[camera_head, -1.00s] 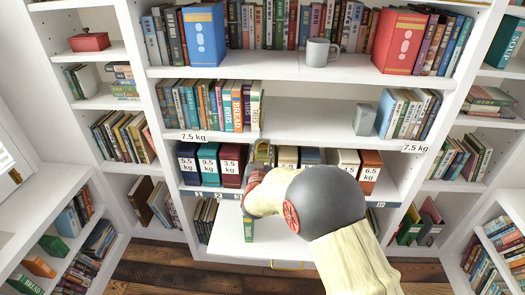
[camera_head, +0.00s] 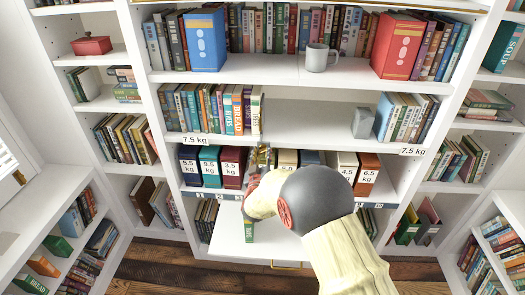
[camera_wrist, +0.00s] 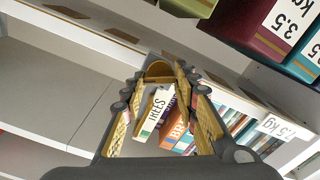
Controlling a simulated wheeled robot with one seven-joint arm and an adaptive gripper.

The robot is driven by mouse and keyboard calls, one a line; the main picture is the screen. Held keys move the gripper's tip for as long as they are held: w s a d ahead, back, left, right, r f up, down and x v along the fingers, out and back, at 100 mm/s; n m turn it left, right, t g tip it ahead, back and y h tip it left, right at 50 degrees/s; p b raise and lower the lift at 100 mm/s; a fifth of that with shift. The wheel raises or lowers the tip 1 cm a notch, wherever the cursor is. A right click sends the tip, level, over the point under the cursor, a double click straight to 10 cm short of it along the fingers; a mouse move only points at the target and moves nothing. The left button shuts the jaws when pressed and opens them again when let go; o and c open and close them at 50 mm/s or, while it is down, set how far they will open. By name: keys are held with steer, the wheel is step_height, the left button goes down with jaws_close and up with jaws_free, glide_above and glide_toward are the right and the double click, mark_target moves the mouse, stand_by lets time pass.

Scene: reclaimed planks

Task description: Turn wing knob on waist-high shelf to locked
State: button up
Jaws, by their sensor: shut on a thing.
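A brass-coloured rounded piece (camera_wrist: 158,71) sits between my fingertips in the wrist view; it appears to be the wing knob. Its wing and any lock marks are hidden or too small to read. My gripper (camera_wrist: 157,84) is shut on it, with the gold inner faces of the fingers on both sides. My wrist and arm cover part of that shelf's edge.
Weight-labelled boxes stand close on both sides, with the 3.5 kg box (camera_head: 233,168) left and the 4.5 kg box (camera_head: 343,166) right. The shelf above holds books (camera_head: 218,108) and a grey block (camera_head: 363,121).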

steer(key=n+p, duration=0.3)
steer(key=n, duration=0.3)
steer(key=shift+a+n, duration=0.15)
steer(key=shift+n, duration=0.15)
steer(key=n+p, duration=0.3)
steer(key=n, duration=0.3)
steer(key=shift+f, duration=0.15)
steer(key=o, duration=1.2)
steer(key=shift+c, duration=0.2)
steer(key=s, duration=1.2)
steer(key=shift+a, duration=0.2)
